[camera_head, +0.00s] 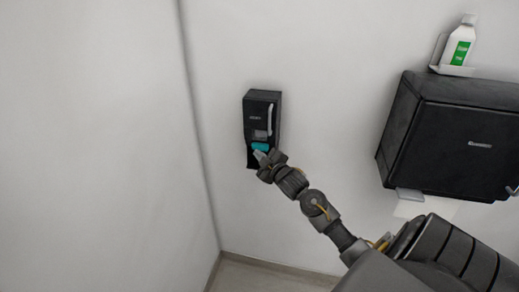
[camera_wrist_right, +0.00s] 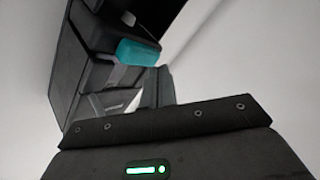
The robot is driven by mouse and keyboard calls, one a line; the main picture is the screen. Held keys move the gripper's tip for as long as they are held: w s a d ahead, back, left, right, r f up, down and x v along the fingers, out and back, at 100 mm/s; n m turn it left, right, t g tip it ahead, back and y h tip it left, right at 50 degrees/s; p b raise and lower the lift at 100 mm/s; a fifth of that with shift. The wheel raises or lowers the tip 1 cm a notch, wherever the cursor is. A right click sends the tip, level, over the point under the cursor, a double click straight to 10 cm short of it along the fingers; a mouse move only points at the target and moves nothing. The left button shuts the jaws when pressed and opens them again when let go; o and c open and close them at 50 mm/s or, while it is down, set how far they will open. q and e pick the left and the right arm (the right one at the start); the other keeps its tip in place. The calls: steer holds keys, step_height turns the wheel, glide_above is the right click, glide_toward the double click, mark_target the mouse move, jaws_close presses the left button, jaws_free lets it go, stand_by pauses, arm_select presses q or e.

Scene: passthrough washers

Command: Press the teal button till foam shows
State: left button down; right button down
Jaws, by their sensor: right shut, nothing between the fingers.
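A black soap dispenser (camera_head: 262,112) hangs on the white wall in the head view. Its teal button (camera_head: 260,147) is on the lower front, and it also shows in the right wrist view (camera_wrist_right: 138,52). My right gripper (camera_head: 261,157) is shut and empty, with its tips just below the teal button. In the right wrist view the right gripper's fingers (camera_wrist_right: 158,88) are beside and below the button. I cannot tell whether they touch it. No foam shows in either view. My left gripper is not in view.
A large black paper towel dispenser (camera_head: 450,140) is on the wall to the right, with white paper (camera_head: 425,208) hanging below. A white bottle with a green label (camera_head: 459,42) stands on a small shelf above it. A wall corner is left of the soap dispenser.

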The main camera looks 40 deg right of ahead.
steer(key=shift+w+d, duration=0.1)
steer(key=shift+w+d, duration=0.15)
steer(key=shift+d, duration=0.1)
steer(key=shift+w+d+r, duration=0.1)
steer(key=shift+w+d, duration=0.35)
steer(key=shift+d, duration=0.25)
stand_by(1.4)
steer(key=shift+s+a, duration=0.1)
steer(key=shift+a, duration=0.05)
steer(key=shift+s+a+p, duration=0.4)
steer(key=shift+s+a, duration=0.2)
steer(key=shift+a, duration=0.2)
steer(key=shift+a, duration=0.1)
steer(key=s+a+p, duration=0.1)
steer(key=a, duration=0.1)
steer(key=s+a, duration=0.1)
steer(key=a, duration=0.1)
steer(key=shift+s+p, duration=0.4)
